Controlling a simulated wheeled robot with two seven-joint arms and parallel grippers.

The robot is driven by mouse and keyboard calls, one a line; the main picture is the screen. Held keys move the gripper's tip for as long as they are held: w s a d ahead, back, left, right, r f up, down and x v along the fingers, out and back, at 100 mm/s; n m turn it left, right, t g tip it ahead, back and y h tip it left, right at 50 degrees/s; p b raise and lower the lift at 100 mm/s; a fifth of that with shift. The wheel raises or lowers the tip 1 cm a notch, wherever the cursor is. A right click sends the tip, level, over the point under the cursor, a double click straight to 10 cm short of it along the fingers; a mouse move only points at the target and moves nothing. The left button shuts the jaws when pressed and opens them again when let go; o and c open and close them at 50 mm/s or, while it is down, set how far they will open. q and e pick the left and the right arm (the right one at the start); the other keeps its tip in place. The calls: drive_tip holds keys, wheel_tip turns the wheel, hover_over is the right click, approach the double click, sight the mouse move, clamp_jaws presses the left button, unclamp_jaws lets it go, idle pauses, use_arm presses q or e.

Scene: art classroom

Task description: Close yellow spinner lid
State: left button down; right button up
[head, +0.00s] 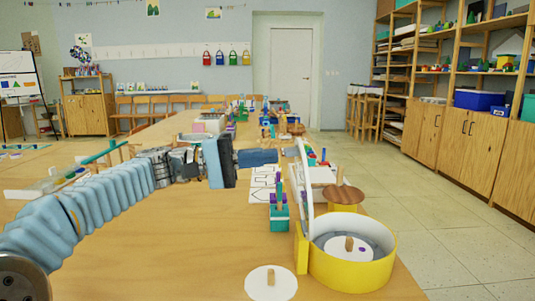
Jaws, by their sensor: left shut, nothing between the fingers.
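The yellow spinner (364,276) is a round yellow tub at the table's front right, with a white disc and a wooden knob inside. Its lid (307,189) is pale, seen nearly edge-on, and stands upright at the tub's left side above a yellow hinge block (300,246). My left gripper (275,157) is shut and empty. Its fingers point right, and their tips are just left of the lid's upper part. I cannot tell whether they touch the lid. My right gripper is not in view.
A white disc with a wooden peg (258,284) lies left of the tub. A teal and purple stacking toy (279,215) stands behind the hinge. A round wooden piece (344,195) is behind the tub.

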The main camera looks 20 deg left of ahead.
use_arm(q)
drive_tip(key=shift+w+d, duration=0.1)
drive_tip(key=shift+d, duration=0.4)
drive_tip(key=shift+r, duration=0.1)
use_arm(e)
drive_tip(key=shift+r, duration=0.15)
